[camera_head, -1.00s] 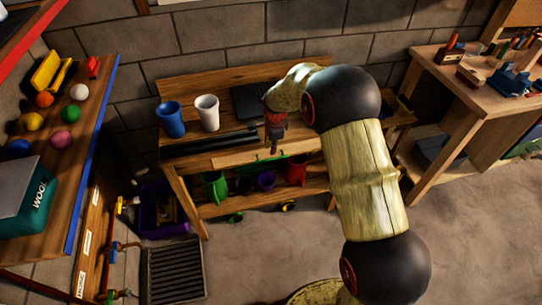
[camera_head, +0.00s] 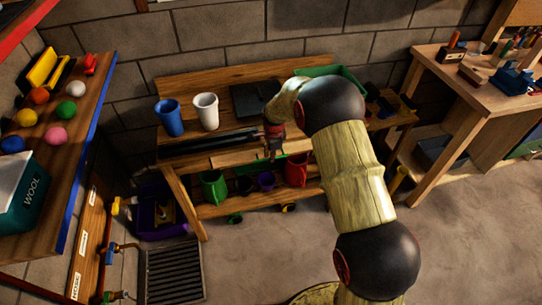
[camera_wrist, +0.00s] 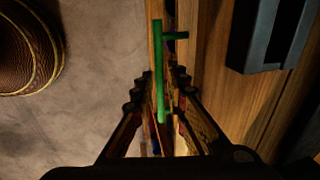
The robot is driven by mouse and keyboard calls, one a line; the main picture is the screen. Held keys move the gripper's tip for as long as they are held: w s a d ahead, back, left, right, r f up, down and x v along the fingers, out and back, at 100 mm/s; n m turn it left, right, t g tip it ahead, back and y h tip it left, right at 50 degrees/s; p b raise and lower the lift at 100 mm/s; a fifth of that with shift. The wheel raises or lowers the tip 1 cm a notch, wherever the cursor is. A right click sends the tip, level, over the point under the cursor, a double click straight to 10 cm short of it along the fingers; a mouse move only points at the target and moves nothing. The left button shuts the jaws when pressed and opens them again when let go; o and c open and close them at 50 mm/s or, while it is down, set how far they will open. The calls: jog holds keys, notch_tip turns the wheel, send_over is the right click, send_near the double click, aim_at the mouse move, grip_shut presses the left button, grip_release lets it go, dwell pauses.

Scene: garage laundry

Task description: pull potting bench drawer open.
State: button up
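The potting bench (camera_head: 215,80) stands against the block wall. Its pale wooden drawer front (camera_head: 236,157) lies below the bench top, and I see no clear gap showing it open. A green bar handle (camera_wrist: 159,70) with a short post stands off the drawer front in the wrist view. My gripper (camera_head: 274,152) points down in front of the drawer. In the wrist view my gripper (camera_wrist: 158,88) has its fingers apart, one on each side of the handle. The handle's lower end lies between them in the picture; I cannot tell whether they touch it.
A blue cup (camera_head: 169,117), a white cup (camera_head: 205,111) and a green tray (camera_head: 330,72) stand on the bench. Coloured pots, including a green one (camera_head: 213,187), are below. A workbench (camera_head: 432,62) stands right. The floor (camera_head: 245,260) in front is clear.

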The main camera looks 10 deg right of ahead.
grip_shut()
dwell(0.4)
